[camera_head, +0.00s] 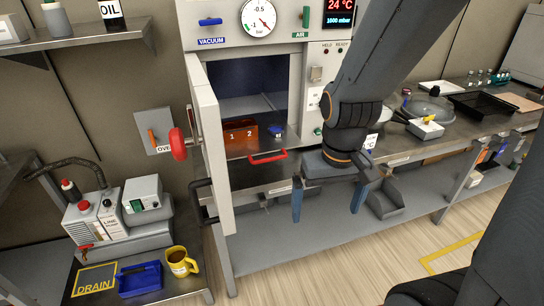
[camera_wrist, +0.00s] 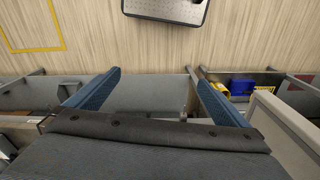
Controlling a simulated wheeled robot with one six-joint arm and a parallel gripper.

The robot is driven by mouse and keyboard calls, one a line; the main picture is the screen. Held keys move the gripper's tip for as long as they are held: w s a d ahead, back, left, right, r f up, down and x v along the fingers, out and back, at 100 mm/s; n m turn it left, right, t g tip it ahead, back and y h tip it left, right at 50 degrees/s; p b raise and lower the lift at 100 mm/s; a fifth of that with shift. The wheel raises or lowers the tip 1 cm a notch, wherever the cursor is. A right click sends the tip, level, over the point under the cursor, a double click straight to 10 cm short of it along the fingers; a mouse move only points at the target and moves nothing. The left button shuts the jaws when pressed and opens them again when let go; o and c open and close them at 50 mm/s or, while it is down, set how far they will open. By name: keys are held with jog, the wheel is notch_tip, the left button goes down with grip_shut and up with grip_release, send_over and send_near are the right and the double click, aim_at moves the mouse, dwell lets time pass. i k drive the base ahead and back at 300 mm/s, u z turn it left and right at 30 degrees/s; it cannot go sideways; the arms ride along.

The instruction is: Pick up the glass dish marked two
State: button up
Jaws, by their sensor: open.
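An orange holder (camera_head: 240,136) marked 1 and 2 stands inside the open chamber (camera_head: 250,103) in the head view. I cannot make out a glass dish in or beside it; any contents are too small to tell. A small blue item (camera_head: 276,131) sits to its right. My gripper (camera_head: 328,199) is open and empty, pointing down in front of the bench, to the right of the chamber and below its level. In the wrist view its two blue fingers (camera_wrist: 158,82) are wide apart with nothing between them.
A red handle (camera_head: 267,157) sticks out at the chamber's front. A yellow mug (camera_head: 180,262) and blue tray (camera_head: 140,280) stand lower left. Pans and trays crowd the right bench.

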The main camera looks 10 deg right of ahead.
aim_at(274, 130)
jog(key=z, duration=0.05)
jog(key=k, duration=0.5)
jog(key=u, duration=0.25)
jog(key=i, duration=0.6)
jog(key=z, duration=0.9)
jog(key=i, duration=0.5)
jog(key=z, duration=0.05)
